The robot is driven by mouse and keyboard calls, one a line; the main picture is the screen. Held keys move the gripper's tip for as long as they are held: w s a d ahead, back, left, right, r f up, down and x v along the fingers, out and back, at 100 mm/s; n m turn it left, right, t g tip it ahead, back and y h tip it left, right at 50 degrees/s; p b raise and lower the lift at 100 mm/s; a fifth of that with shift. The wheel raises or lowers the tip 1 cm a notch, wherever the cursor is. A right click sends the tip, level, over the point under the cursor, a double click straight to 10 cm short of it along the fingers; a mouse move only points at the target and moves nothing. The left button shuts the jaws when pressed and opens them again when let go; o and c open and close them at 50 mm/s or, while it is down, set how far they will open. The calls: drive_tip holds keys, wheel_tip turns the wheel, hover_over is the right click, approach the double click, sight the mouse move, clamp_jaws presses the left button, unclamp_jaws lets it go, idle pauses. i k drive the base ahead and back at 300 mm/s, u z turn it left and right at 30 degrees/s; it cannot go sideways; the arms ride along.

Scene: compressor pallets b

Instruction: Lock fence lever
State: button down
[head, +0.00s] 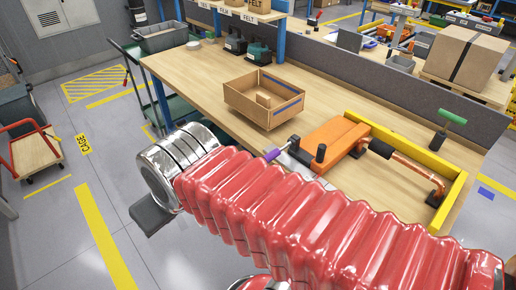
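An orange tool (335,142) with black knobs lies on the wooden bench (205,75), inside a yellow angled fence (425,158). A short purple-tipped piece (272,154) sticks out at its left end. An orange bar with a black grip (381,148) runs right towards the fence. A lever with a green handle (452,116) stands on a dark base just behind the fence. I cannot tell which part is the fence lever, or whether it is locked. My red ribbed arm crosses the front and hides the near bench edge. My gripper's fingers do not show.
An open cardboard box (248,105) sits on the bench, left of the orange tool. A grey partition (340,70) runs along the bench's back. A red-handled cart (36,150) stands at far left.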

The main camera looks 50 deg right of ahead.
sight(271, 156)
drive_tip(key=u, duration=0.4)
drive_tip(key=k, duration=0.85)
drive_tip(key=z, duration=0.65)
drive_tip(key=i, duration=1)
drive_tip(key=z, duration=0.05)
